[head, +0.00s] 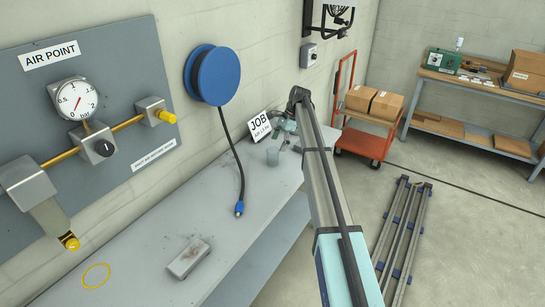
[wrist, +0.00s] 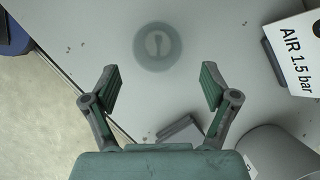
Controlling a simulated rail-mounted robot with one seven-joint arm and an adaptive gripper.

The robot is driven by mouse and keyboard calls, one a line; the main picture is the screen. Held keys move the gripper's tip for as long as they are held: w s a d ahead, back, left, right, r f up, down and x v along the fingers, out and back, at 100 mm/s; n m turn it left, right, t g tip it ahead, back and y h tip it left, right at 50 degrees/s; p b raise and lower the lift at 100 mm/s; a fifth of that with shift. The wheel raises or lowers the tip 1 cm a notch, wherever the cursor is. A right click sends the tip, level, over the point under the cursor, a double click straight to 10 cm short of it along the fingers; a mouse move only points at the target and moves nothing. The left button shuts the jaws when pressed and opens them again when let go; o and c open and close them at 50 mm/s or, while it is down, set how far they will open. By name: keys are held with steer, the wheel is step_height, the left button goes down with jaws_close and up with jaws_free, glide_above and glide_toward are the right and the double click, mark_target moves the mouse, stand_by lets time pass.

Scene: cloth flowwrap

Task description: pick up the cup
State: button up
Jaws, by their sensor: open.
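The cup (head: 272,156) is a small grey-green, see-through vessel standing on the bench near the job sign. In the wrist view the cup (wrist: 158,46) shows from above as a round, cloudy disc with a darker mark in its middle. My gripper (wrist: 159,80) is open and empty. Its two green-padded fingers point towards the cup, which lies just beyond the fingertips and about midway between them in the picture. I see no contact; the height gap cannot be judged. In the head view my gripper is small and partly hidden by my arm.
The grey bench (head: 150,250) runs along the wall. The job sign (head: 260,126) stands behind the cup, and a grey cylinder (wrist: 278,152) is at lower right in the wrist view. A blue hose reel (head: 212,75) hangs its hose (head: 236,160) over the bench. A grey block (head: 188,259) lies nearer.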

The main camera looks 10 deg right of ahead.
mark_target(272, 156)
steer(key=shift+x, duration=1.2)
steer(key=shift+p+x, duration=1.3)
steer(key=shift+x, duration=1.35)
steer(key=shift+s+r, duration=0.1)
steer(key=shift+s, duration=0.1)
steer(key=c, duration=1.2)
